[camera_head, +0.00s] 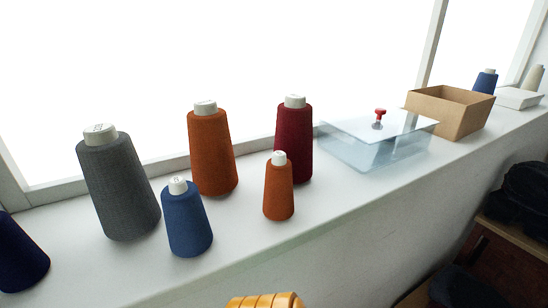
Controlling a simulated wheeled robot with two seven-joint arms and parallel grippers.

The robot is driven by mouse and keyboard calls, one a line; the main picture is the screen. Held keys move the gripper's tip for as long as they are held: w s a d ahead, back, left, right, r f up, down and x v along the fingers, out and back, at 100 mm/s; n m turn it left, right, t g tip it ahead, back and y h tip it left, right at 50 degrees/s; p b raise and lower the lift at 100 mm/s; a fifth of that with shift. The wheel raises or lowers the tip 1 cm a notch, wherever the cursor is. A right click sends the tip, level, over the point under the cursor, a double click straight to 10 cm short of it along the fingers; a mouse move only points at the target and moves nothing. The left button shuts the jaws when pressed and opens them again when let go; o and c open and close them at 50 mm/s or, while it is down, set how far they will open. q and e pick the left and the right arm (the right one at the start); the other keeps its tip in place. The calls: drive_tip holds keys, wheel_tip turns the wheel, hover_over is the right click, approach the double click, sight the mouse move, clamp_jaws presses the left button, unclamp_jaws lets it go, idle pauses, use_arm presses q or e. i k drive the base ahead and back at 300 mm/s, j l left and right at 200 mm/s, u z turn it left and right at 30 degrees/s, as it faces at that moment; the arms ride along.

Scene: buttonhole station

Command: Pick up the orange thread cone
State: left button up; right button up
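Two orange thread cones stand upright on the white window sill. The larger orange cone (212,152) is at the back, between the grey and dark red cones. The smaller orange cone (279,190) stands nearer the front edge, in front of the dark red cone. Both have white tops and nothing touches them from the front. Neither of my grippers shows in the head view. A ribbed yellow-orange part (264,301) is cut off at the bottom edge, and I cannot tell what it is.
A grey cone (119,188), a blue cone (187,220) and a dark red cone (294,143) stand close by. A navy cone (20,262) is at the left edge. Right are a clear lidded box (365,150) with a red knob (380,114) and an open cardboard box (462,117).

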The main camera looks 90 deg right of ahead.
sight(279, 203)
drive_tip(key=k+z, duration=0.15)
drive_tip(key=z, duration=2.25)
